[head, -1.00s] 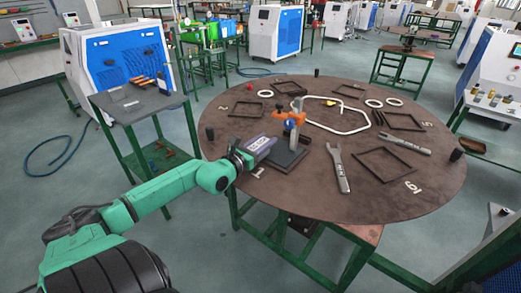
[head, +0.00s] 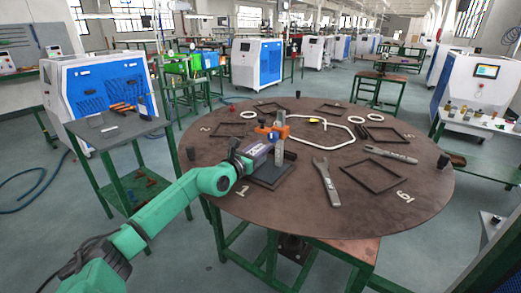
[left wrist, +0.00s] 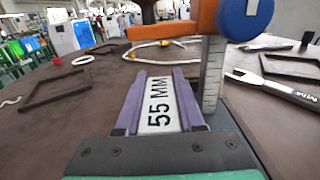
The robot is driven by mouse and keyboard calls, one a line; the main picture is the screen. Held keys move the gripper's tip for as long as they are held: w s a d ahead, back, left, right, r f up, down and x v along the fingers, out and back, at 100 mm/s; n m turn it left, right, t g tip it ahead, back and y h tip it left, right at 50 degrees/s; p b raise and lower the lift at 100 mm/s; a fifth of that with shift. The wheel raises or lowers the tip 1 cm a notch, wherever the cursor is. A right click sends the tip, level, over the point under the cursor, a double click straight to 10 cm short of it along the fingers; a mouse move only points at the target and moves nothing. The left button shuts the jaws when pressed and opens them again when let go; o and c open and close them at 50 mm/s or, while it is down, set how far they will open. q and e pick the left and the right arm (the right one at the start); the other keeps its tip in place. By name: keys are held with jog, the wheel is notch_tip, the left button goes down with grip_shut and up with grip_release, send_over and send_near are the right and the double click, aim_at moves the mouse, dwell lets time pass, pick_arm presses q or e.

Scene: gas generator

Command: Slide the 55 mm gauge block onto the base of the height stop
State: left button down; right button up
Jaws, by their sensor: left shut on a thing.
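The height stop (head: 279,146) stands on the round brown table. It has a dark flat base (head: 271,176), a grey upright scale and an orange slider with a blue knob (left wrist: 245,15). My left gripper (head: 249,158) is shut on the 55 mm gauge block (left wrist: 160,103), a pale bar labelled "55 MM" between two purple fingers. The block points forward, just left of the upright in the left wrist view, with its far end near the orange slider. I cannot tell whether the block touches the base. My right gripper is not in view.
Open-ended wrenches (head: 326,182) lie right of the stop. Black square frames (head: 373,177), white rings (head: 375,117) and a bent white tube (head: 335,142) with a yellow part lie around the round table (head: 290,222). A side table (head: 118,129) with tools stands left.

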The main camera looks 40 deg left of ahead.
pick_arm(q)
jog(key=shift+f, duration=0.2)
jog(key=shift+c, duration=2.2)
grip_release()
jog(key=shift+s+f, duration=0.1)
jog(key=shift+s, duration=0.05)
